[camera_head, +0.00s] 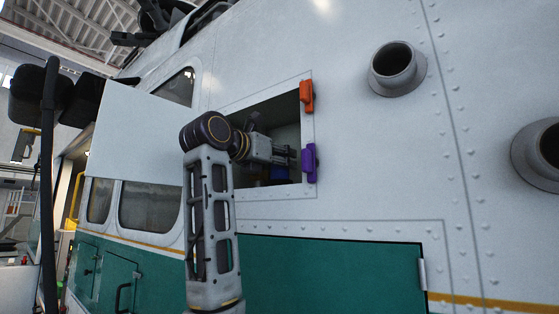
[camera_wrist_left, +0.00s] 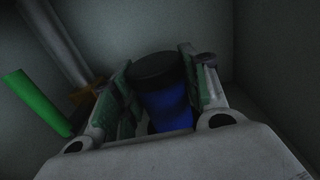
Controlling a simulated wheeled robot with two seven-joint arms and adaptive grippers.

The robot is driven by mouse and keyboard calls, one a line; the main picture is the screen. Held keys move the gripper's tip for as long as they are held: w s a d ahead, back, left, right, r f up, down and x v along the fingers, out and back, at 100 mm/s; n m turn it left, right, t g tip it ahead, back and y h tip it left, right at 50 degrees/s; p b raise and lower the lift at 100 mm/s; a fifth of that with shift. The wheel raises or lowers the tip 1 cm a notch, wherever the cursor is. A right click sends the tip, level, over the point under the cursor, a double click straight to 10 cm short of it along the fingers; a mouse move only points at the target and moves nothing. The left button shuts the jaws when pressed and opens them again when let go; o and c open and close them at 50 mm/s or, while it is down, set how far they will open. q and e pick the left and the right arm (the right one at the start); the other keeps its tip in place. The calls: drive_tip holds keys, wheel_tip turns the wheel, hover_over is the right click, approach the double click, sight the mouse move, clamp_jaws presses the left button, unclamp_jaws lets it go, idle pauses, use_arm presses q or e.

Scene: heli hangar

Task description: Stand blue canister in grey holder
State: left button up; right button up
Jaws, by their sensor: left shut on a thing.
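The blue canister (camera_wrist_left: 165,104) has a black cap and stands between the fingers of my left gripper (camera_wrist_left: 158,90) in the left wrist view. The gripper is shut on it. In the head view, my left gripper (camera_head: 288,158) reaches into the square opening in the white hull, and a bit of the blue canister (camera_head: 280,173) shows below it. I cannot make out the grey holder in either view. Whether the canister's base touches anything is hidden. My right gripper is not in view.
An orange latch (camera_head: 306,96) and a purple latch (camera_head: 309,162) sit on the opening's right edge. Inside, the left wrist view shows a green bar (camera_wrist_left: 36,102) and a grey pipe (camera_wrist_left: 60,45) left of the gripper. Grey walls are close around.

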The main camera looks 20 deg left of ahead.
use_arm(q)
drive_tip(key=shift+f, duration=0.2)
idle(0.3)
drive_tip(key=o, duration=1.1)
drive_tip(key=shift+r, duration=0.15)
drive_tip(key=shift+s, duration=0.15)
drive_tip(key=shift+b+v, duration=2.25)
drive_tip(key=shift+v, duration=3.65)
drive_tip(key=shift+r, duration=0.1)
